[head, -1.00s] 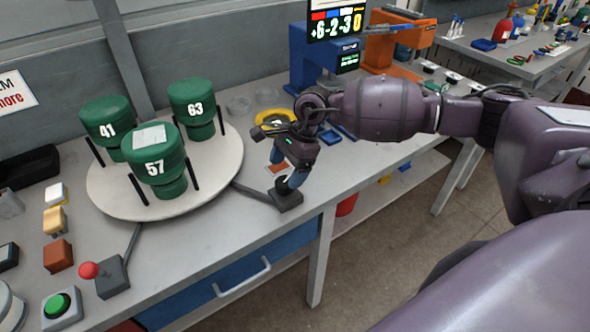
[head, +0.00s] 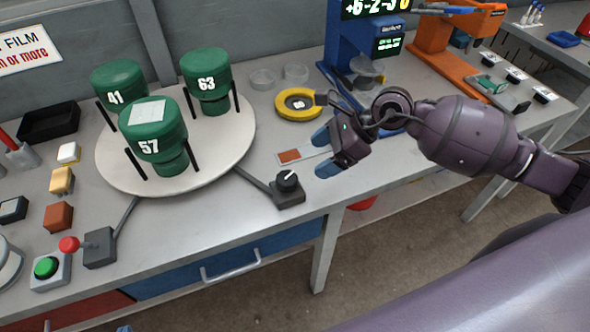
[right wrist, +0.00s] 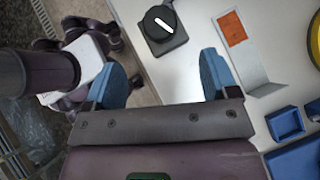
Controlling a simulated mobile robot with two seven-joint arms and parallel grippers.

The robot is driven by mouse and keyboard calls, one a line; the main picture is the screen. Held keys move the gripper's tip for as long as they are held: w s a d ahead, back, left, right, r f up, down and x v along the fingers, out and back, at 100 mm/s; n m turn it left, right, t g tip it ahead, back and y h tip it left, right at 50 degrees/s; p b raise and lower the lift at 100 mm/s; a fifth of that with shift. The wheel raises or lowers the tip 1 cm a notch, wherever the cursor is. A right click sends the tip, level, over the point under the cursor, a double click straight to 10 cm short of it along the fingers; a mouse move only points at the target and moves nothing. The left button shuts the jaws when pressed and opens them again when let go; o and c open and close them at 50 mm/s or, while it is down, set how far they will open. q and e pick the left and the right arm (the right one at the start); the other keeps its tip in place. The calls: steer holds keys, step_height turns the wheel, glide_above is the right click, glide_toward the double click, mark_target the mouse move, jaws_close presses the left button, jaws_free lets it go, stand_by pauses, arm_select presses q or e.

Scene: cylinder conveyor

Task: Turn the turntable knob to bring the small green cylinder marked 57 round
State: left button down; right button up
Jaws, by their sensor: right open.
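The green cylinder marked 57 (head: 154,130) stands upright at the front of the white turntable (head: 205,179), with the cylinders marked 41 (head: 117,78) and 63 (head: 207,78) behind it. The turntable knob (head: 288,187), black with a white pointer line, sits on a small box at the bench's front edge. My right gripper (head: 322,153) is open and empty, above and to the right of the knob, apart from it. In the right wrist view the knob (right wrist: 160,22) lies ahead of the open blue fingers (right wrist: 167,78), between them. My left gripper is not in view.
A red-ball lever (head: 69,244) and a green button (head: 46,267) are at the front left. A yellow ring (head: 283,104), a card with an orange patch (head: 289,156) and a blue stand (head: 342,45) are near my right gripper.

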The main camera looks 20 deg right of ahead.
mark_target(287, 177)
steer(key=x, duration=1)
steer(key=shift+w+a+f, duration=0.1)
steer(key=shift+a+f, duration=0.2)
steer(key=c, duration=0.9)
steer(key=shift+f+n+b, duration=0.15)
steer(key=shift+n+b, duration=0.15)
steer(key=shift+b, duration=0.2)
steer(key=shift+g, duration=0.4)
steer(key=shift+r, duration=0.2)
steer(key=o, duration=0.9)
